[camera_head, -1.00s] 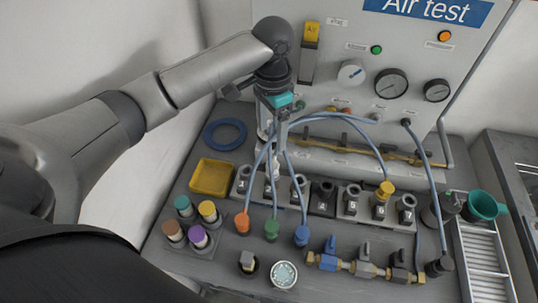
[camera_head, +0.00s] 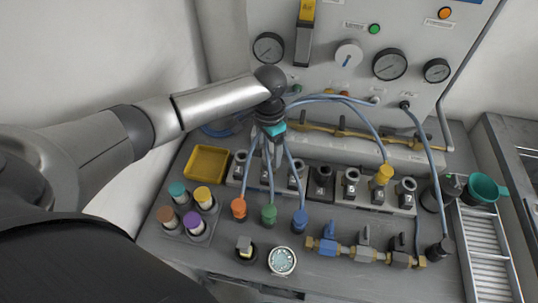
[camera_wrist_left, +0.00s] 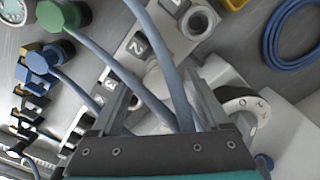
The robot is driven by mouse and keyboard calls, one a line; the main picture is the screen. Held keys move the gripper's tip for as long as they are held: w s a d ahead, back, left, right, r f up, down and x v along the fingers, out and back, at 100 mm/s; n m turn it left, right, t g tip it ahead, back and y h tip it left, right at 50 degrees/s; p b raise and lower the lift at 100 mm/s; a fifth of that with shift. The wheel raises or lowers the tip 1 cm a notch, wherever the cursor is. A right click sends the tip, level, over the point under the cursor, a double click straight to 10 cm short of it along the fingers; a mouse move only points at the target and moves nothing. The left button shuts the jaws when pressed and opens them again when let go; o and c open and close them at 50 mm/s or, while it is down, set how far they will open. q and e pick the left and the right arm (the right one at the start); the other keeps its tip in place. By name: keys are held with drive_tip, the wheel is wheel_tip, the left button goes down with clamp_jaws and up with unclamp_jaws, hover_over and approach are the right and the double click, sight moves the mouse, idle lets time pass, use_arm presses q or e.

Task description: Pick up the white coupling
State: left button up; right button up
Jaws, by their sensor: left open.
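My left gripper (camera_head: 274,158) is open, pointing down over the left part of the numbered socket row (camera_head: 338,196). In the left wrist view its two fingers (camera_wrist_left: 155,98) stand apart, with blue hoses passing across the gap. A pale, rounded piece (camera_wrist_left: 154,82), which looks like the white coupling, shows between the fingers near the socket marked 2, partly covered by a hose. I cannot tell whether a finger touches it. In the head view the gripper and hoses hide the coupling. My right gripper is not in view.
Blue hoses end at orange (camera_head: 238,207), green (camera_head: 269,215) and blue (camera_head: 299,218) connectors in front of the sockets. A yellow tray (camera_head: 206,164) and colored-cap cylinders (camera_head: 194,208) stand left. A yellow coupling (camera_head: 384,174) sits on the row. The gauge panel (camera_head: 330,90) rises behind.

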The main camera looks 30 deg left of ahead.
use_arm(q)
drive_tip(key=shift+f, duration=0.6)
clamp_jaws()
